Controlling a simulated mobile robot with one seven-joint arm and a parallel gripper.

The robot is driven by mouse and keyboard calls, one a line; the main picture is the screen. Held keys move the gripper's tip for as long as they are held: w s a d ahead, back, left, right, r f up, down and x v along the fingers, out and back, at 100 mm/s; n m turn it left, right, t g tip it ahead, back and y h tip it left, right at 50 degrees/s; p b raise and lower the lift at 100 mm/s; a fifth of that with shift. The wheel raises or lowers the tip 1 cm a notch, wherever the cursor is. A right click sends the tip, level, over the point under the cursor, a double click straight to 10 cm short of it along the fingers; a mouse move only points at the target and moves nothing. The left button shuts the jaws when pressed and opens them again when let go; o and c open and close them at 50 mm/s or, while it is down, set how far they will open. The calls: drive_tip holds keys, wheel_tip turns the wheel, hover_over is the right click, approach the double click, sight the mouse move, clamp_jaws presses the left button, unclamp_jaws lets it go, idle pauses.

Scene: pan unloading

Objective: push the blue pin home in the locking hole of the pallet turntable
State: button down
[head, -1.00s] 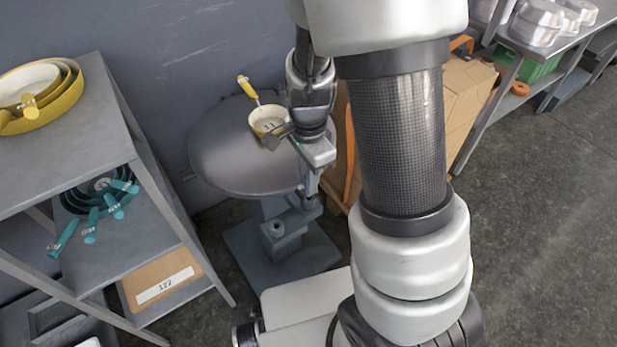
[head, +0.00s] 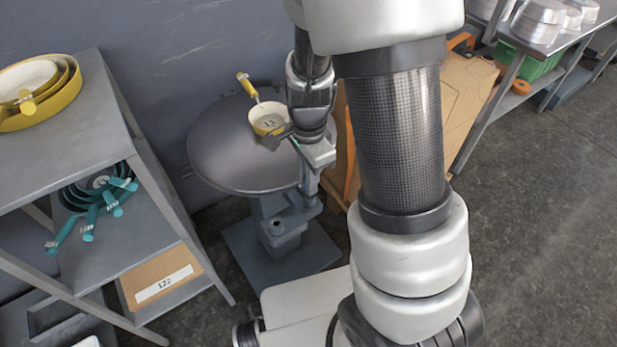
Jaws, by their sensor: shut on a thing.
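The pallet turntable (head: 235,150) is a round dark-grey disc on a blue-grey pedestal, left of my arm. A small yellow pan (head: 268,117) with a cream inside stands on its right part, handle up toward the back. My gripper (head: 312,172) is low at the disc's right edge, beside the blue-grey bracket (head: 306,199) of the pedestal. It is shut, its fingertips small and hard to make out. I cannot see the blue pin or the locking hole clearly; the gripper and bracket cover that spot, so the pin's depth cannot be told.
A grey shelf (head: 140,240) at left holds yellow pans (head: 45,105) on top and teal-handled pans (head: 88,208) below. A cardboard box (head: 463,105) stands close right of the turntable, behind my arm. A bench (head: 545,45) with metal pans is at the far right. Floor at right is clear.

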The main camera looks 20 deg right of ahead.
drive_tip(key=shift+f+b, duration=0.8)
drive_tip(key=shift+f, duration=0.45)
idle(0.5)
drive_tip(key=c, duration=1.6)
unclamp_jaws()
drive_tip(key=shift+r, duration=0.1)
drive_tip(key=shift+w, duration=0.15)
drive_tip(key=shift+r, duration=0.2)
drive_tip(key=r+p, duration=0.2)
drive_tip(key=r, duration=0.3)
drive_tip(key=r+p, duration=0.2)
drive_tip(key=r, duration=0.4)
drive_tip(key=r+p, duration=0.2)
drive_tip(key=r, duration=0.4)
drive_tip(key=shift+s+p, duration=0.3)
